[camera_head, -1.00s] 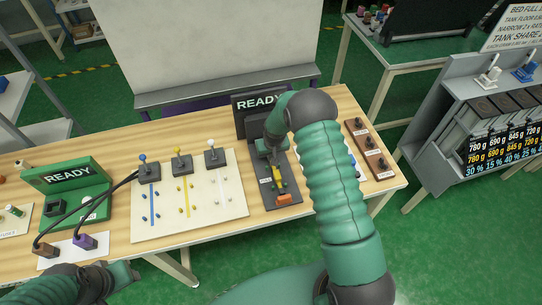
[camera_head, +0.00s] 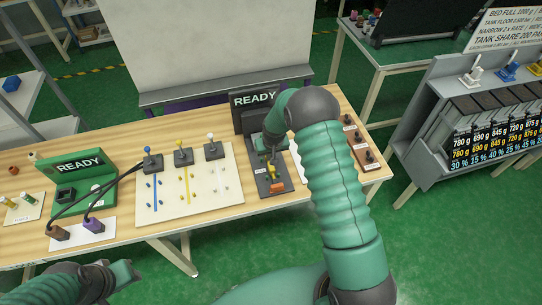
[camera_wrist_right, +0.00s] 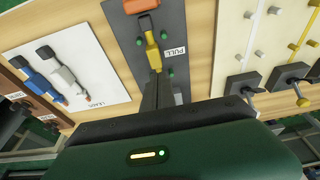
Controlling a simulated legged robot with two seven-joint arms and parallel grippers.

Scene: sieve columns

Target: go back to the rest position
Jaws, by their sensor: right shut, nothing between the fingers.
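My right gripper (camera_head: 270,158) is over the dark grey board (camera_head: 262,187) at the bench's right half, partly hidden by its own arm. In the right wrist view its narrow fingers (camera_wrist_right: 155,80) are together and empty. Their tips are close to a yellow piece (camera_wrist_right: 153,52) on the board, beside the PULL label (camera_wrist_right: 172,54); I cannot tell whether they touch it. An orange block (camera_head: 278,187) lies at the board's near end. My left gripper (camera_head: 124,274) is low at the left, in front of the bench and away from its objects; its jaw opening is unclear.
Left of the board is a cream panel (camera_head: 190,207) with three levers. A green READY station (camera_head: 80,166) with cables stands farther left. A black READY sign (camera_head: 254,98) stands behind the board. A white card (camera_wrist_right: 80,80) and brown switch blocks (camera_head: 367,160) lie right.

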